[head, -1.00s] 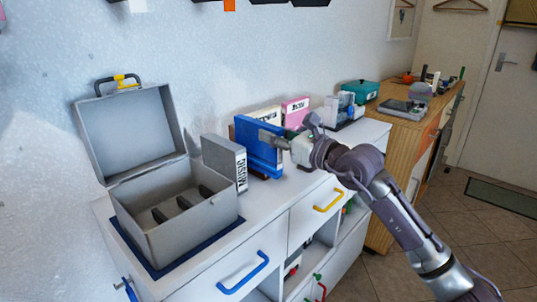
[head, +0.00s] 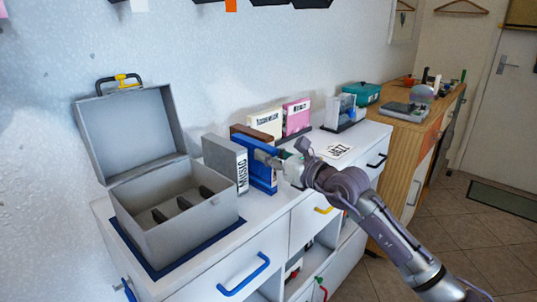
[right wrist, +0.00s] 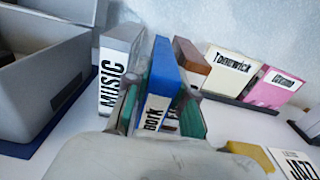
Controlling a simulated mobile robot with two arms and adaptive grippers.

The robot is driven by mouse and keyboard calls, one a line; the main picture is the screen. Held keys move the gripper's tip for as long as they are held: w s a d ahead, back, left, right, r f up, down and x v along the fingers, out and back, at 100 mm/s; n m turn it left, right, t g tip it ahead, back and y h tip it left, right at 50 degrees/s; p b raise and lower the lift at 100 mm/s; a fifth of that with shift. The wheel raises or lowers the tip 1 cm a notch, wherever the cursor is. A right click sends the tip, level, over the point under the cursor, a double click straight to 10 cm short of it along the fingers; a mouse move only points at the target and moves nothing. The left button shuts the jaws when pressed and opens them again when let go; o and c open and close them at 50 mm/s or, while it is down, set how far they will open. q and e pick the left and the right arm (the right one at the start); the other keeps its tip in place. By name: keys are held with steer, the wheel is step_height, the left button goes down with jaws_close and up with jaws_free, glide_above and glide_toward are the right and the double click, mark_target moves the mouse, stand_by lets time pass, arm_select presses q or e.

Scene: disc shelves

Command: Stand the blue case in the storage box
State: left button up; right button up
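The blue case (head: 262,172) stands upright on the white cabinet top, between the grey MUSIC case (head: 226,160) and a brown case (head: 240,131). My right gripper (head: 278,160) is at its label end. In the right wrist view the blue case (right wrist: 163,72) lies between my two fingers (right wrist: 160,115), with a gap on the right finger's side, so they look open; part of another white label shows in that gap. The grey storage box (head: 185,227) stands open at the left, its lid raised, with dark dividers inside. My left gripper is not in view.
The storage box stands on a dark blue mat (head: 158,270). A cream case (head: 266,122) and a pink case (head: 297,117) stand farther back. A JAZZ label (head: 336,151) lies right of my gripper. A clear stand (head: 341,111) is beyond.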

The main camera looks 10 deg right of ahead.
steer(key=o, duration=0.4)
